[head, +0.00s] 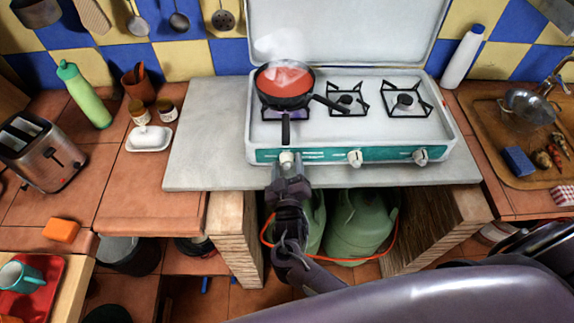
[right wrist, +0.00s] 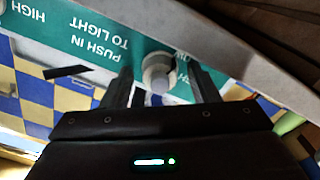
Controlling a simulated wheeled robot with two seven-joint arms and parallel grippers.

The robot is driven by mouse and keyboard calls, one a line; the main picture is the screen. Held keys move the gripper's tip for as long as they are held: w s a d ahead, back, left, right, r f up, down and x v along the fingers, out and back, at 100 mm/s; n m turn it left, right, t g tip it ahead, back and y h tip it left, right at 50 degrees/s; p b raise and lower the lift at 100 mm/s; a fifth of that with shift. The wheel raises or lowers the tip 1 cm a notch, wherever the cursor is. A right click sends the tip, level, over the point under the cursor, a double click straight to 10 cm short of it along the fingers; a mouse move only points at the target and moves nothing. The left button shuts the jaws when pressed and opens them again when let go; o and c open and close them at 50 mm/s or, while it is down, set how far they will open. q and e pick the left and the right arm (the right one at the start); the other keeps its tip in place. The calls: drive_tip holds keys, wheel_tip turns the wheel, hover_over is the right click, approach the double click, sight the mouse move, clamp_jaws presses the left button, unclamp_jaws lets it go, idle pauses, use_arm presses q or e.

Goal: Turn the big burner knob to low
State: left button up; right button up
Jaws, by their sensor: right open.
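The white big burner knob (head: 286,157) is the leftmost of three knobs on the stove's teal front panel. It shows in the right wrist view (right wrist: 157,68) beside the printed words "PUSH IN TO LIGHT". My right gripper (head: 285,168) is at the front of this knob. In the right wrist view its open fingers (right wrist: 160,78) are on either side of the knob, with a gap on each side. Above the knob, a black pan (head: 285,103) of red sauce steams on the left burner, with a bluish-purple glow under it. My left gripper is out of view.
The middle knob (head: 354,158) and right knob (head: 420,156) sit along the same panel. Green gas bottles (head: 358,222) with an orange hose stand below the counter.

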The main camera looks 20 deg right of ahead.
drive_tip(key=b+v, duration=0.1)
drive_tip(key=v, duration=0.6)
drive_tip(key=shift+s+b, duration=0.4)
drive_tip(key=shift+a, duration=0.1)
drive_tip(key=s+d+f+g+y+b, duration=0.1)
drive_tip(key=s+d+f+g, duration=0.2)
drive_tip(key=f, duration=0.7)
drive_tip(key=s+f+n+g+y, duration=0.1)
drive_tip(key=s+f+g+y, duration=0.3)
drive_tip(key=f, duration=0.7)
drive_tip(key=s+d+f+g+h+b, duration=0.15)
drive_tip(key=s+f, duration=0.35)
drive_tip(key=f, duration=0.5)
drive_tip(key=s+d+f+g, duration=0.2)
drive_tip(key=s+f+g, duration=0.2)
drive_tip(key=s+f, duration=0.3)
drive_tip(key=s+d+f+m+g+y, duration=0.1)
drive_tip(key=s+d+f+g, duration=0.2)
drive_tip(key=s+f, duration=0.4)
drive_tip(key=s+g+b, duration=0.1)
drive_tip(key=s, duration=0.7)
drive_tip(key=shift+s+d+m, duration=0.2)
drive_tip(key=shift+s+m, duration=0.05)
drive_tip(key=shift+m, duration=0.05)
drive_tip(key=shift+y, duration=0.25)
